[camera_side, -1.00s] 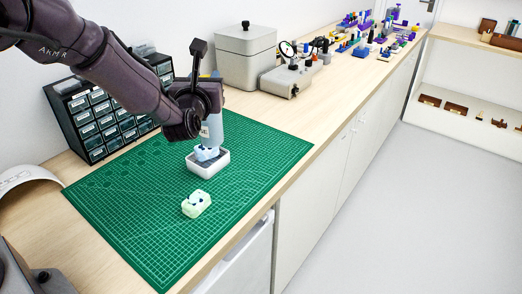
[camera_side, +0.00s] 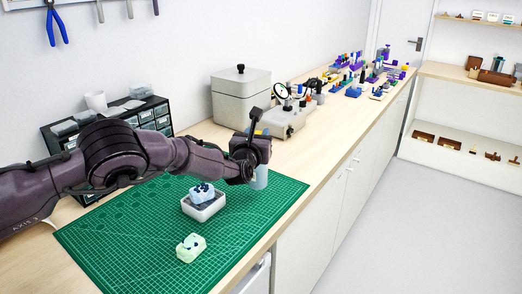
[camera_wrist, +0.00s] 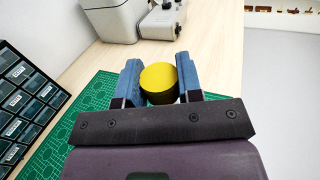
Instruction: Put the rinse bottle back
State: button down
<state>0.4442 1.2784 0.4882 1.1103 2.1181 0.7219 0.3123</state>
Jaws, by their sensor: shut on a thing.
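The rinse bottle (camera_side: 261,178) is a pale blue-grey cylinder in the side view, below my gripper (camera_side: 256,162). In the wrist view its round yellow top (camera_wrist: 159,77) sits between the two blue fingers of my gripper (camera_wrist: 158,66), which are shut on it. The bottle appears upright, near the mat's far right part. My gripper hides its upper part in the side view, and I cannot tell whether its base touches the mat.
A pale green block (camera_side: 190,248) with dark dots lies on the green mat (camera_side: 130,252) before the tray. A dark drawer cabinet (camera_side: 152,113) stands back left. A grey lidded box (camera_side: 240,96) and a bench device (camera_side: 284,122) stand behind. The mat's front right is clear.

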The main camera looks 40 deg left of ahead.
jog(key=shift+w+f, duration=0.75)
jog(key=shift+f, duration=1.7)
jog(key=c, duration=0.8)
grip_release()
jog(key=v, duration=1.2)
jog(key=shift+d, duration=0.1)
